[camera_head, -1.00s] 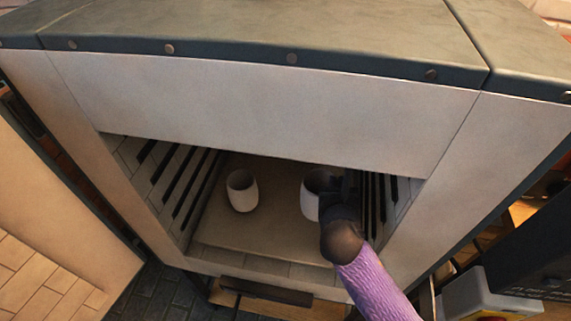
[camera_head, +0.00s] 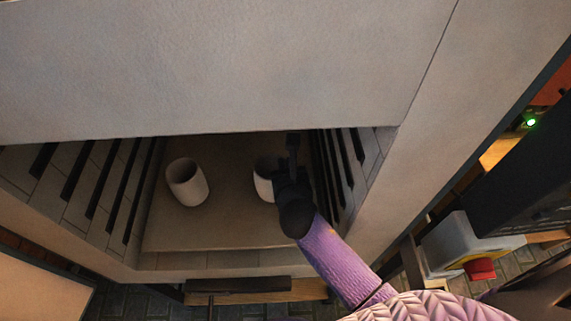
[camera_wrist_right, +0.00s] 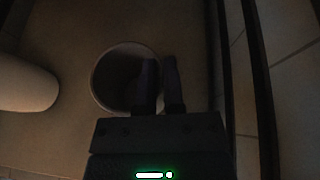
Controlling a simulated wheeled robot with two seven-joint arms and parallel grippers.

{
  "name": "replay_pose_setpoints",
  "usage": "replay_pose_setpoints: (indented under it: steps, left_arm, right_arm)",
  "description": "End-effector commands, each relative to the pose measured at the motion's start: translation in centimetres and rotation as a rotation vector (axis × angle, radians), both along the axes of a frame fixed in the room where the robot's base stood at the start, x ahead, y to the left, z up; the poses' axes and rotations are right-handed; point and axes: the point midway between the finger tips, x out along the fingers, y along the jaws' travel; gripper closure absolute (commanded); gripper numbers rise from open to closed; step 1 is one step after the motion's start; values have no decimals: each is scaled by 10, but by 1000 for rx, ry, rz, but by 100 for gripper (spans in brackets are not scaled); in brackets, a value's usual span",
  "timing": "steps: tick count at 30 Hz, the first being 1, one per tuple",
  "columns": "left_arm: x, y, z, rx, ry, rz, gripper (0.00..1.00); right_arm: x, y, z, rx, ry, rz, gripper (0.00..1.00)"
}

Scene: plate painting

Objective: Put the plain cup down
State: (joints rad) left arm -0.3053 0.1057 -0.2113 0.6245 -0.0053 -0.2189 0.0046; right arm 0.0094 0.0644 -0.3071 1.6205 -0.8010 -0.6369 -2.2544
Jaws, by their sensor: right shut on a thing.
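In the head view a plain white cup (camera_head: 264,181) is inside the kiln chamber, at or just above the shelf (camera_head: 215,232). My right gripper (camera_head: 284,170) is shut on the right side of its rim. The right wrist view shows this cup (camera_wrist_right: 100,82) from above, with one finger of the right gripper (camera_wrist_right: 159,75) inside the rim and the other outside. Whether its base touches the shelf is hidden. A second pale cup (camera_head: 187,183) stands on the shelf to the left, apart from it. It also shows at the left of the wrist view (camera_wrist_right: 25,85). My left gripper is not in view.
Slotted brick walls flank the chamber on the left (camera_head: 95,190) and right (camera_head: 345,165); the right wall is close to my gripper. The kiln front (camera_head: 200,65) hangs over the opening. A grey box with a red button (camera_head: 480,268) stands outside at the right.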

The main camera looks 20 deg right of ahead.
Motion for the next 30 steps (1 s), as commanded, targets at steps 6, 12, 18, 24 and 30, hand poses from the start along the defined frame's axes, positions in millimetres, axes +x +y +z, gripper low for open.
replay_pose_setpoints:
  steps: [6,12,18,24,30]
  left_arm:
    - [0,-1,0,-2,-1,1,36]
    - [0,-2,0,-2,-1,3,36]
    - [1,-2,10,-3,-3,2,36]
    - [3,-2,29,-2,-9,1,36]
    - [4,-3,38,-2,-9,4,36]
  right_arm:
    - [0,0,0,-1,0,0,54]
    - [0,0,0,-1,0,0,54]
    - [-15,3,10,-3,1,1,54]
    - [-57,12,31,0,0,1,54]
    - [-96,19,46,-1,-1,0,54]
